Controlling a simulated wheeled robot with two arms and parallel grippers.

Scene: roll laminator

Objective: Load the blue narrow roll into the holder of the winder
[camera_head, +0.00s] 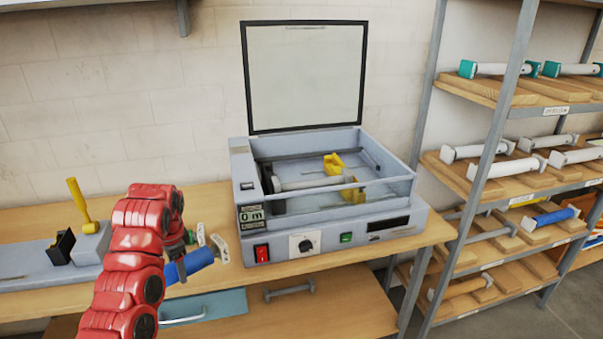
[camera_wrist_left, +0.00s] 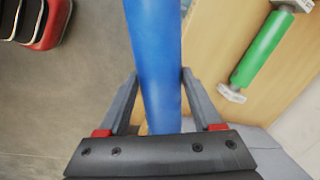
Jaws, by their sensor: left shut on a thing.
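My left gripper (camera_wrist_left: 157,78) is shut on the blue roll (camera_head: 192,264), with a finger on each side of it in the left wrist view. In the head view the roll is held at the end of my red arm, in front of the bench and left of the winder. The winder (camera_head: 330,238) is a grey box with its framed lid (camera_head: 305,78) raised. Inside its open top are a grey bar (camera_head: 315,182) and a yellow part (camera_head: 335,163); which part is the holder is not clear. My right gripper is not in view.
A green roll with pale ends (camera_wrist_left: 259,48) lies on the wooden bench beside the blue roll. A grey device with a yellow lever (camera_head: 80,203) stands at the left. A shelf rack (camera_head: 497,120) with several rolls is at the right. A small grey spool (camera_head: 289,291) lies below the benchtop.

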